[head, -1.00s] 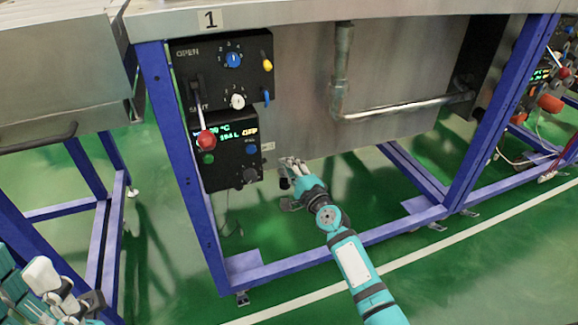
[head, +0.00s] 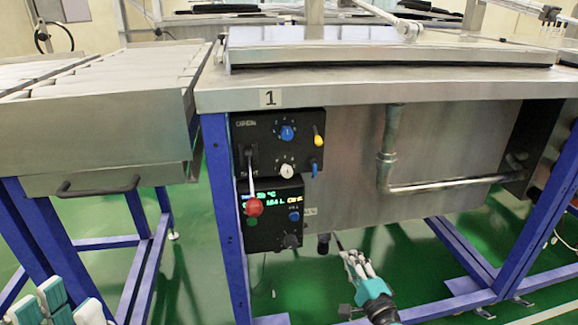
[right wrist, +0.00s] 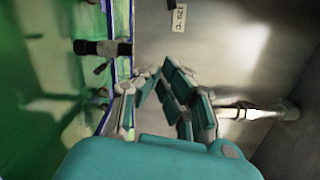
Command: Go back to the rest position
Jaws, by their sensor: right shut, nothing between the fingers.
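My right gripper (head: 358,264) is at the lower middle of the head view, below and right of the control panel. It is shut with nothing between its fingers, and stands apart from the panel. In the right wrist view its fingers (right wrist: 160,80) are near the tank's metal wall (right wrist: 225,55). My left gripper (head: 62,300) is at the bottom left corner of the head view, partly cut off by the frame edge. Its pale fingers show, but whether they are open or shut is unclear.
The control panel (head: 280,145) has a lever with a red knob (head: 253,207), pointing down. Blue frame legs (head: 226,220) stand around my right arm. A closed metal lid (head: 390,48) lies on top of station 1. A steel drawer unit (head: 100,130) stands at the left. Green floor is open below.

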